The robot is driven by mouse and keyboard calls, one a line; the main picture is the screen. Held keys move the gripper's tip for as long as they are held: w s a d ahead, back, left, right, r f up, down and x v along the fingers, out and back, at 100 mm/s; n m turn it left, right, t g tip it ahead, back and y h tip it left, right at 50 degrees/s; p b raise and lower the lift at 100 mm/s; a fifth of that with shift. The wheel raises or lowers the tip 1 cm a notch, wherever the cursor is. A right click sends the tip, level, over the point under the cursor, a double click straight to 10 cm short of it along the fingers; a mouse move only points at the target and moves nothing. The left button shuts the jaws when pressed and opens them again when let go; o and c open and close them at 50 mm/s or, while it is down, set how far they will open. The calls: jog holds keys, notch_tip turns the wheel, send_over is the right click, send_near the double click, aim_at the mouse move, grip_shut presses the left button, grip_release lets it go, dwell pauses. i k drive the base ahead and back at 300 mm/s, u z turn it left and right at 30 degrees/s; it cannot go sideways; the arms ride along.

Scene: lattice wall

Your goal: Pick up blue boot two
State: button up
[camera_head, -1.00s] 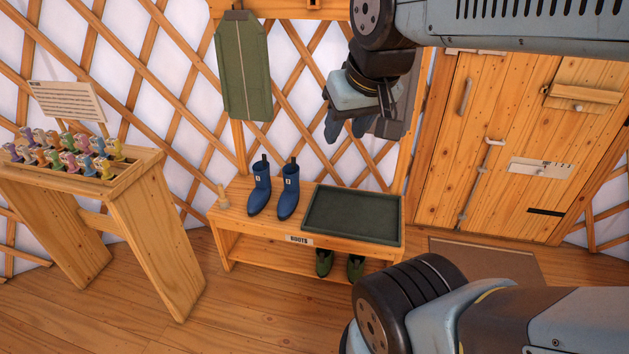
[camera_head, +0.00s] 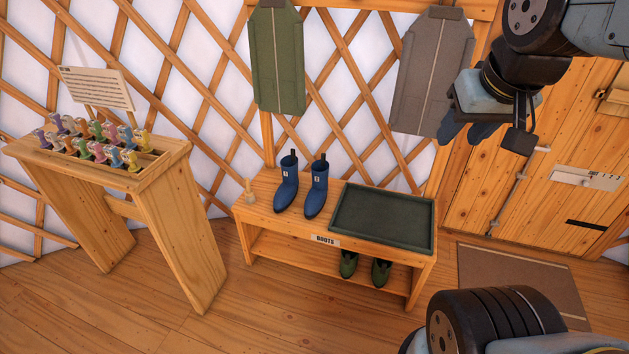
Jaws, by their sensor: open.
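Two blue boots stand upright side by side on the wooden bench, a left blue boot (camera_head: 287,186) and a right blue boot (camera_head: 317,188). Each has a small pale tag on its shaft, too small to read surely, so I cannot tell which is boot two. My gripper (camera_head: 468,132) is open and empty, up and to the right of the boots, in front of the wall near the door. It is well apart from both boots.
A dark green tray (camera_head: 428,243) fills the bench's right side. Green boots (camera_head: 381,273) sit on the lower shelf. A stand of colourful figures (camera_head: 180,165) is at left. Green (camera_head: 276,60) and grey (camera_head: 432,70) panels hang behind.

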aim_at(316, 198)
jog(key=z, duration=0.1)
jog(key=i, duration=1)
jog(key=u, duration=0.1)
